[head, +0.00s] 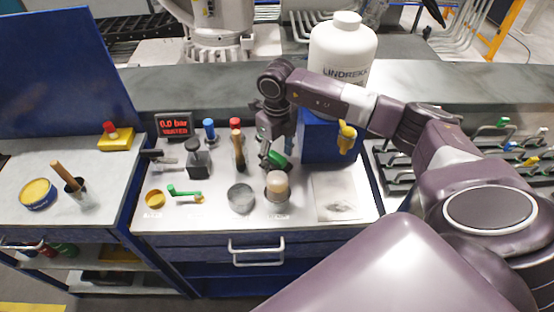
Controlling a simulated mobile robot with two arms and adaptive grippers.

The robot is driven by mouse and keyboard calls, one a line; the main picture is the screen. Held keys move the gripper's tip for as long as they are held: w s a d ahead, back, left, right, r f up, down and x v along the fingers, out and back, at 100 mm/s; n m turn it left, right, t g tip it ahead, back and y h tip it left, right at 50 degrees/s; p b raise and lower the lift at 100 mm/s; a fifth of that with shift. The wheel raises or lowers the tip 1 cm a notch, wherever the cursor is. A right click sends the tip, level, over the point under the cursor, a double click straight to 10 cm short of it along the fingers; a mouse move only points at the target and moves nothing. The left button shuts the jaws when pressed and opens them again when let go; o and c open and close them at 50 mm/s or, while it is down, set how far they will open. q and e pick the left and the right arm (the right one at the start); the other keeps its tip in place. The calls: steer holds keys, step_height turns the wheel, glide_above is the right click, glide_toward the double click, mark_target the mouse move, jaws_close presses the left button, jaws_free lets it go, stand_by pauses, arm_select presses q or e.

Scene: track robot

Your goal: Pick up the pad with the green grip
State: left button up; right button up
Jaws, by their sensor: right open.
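A green grip (278,158) with a dark part beside it shows on the workbench, right under my right gripper. I take it to be the pad with the green grip; its pad is mostly hidden or too small to make out. My right gripper (268,149) is open, pointing down just above and behind the green grip. I cannot tell whether its fingers touch it. My left gripper is not in view.
A cup with a cream round top (278,184) stands just in front of the green grip. A grey round tin (240,197), a green-handled tool (185,192) and a wooden-handled tool (237,146) are to the left. A large white jug (342,48) stands behind.

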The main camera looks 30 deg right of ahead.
steer(key=c, duration=1.3)
steer(key=shift+c, duration=0.3)
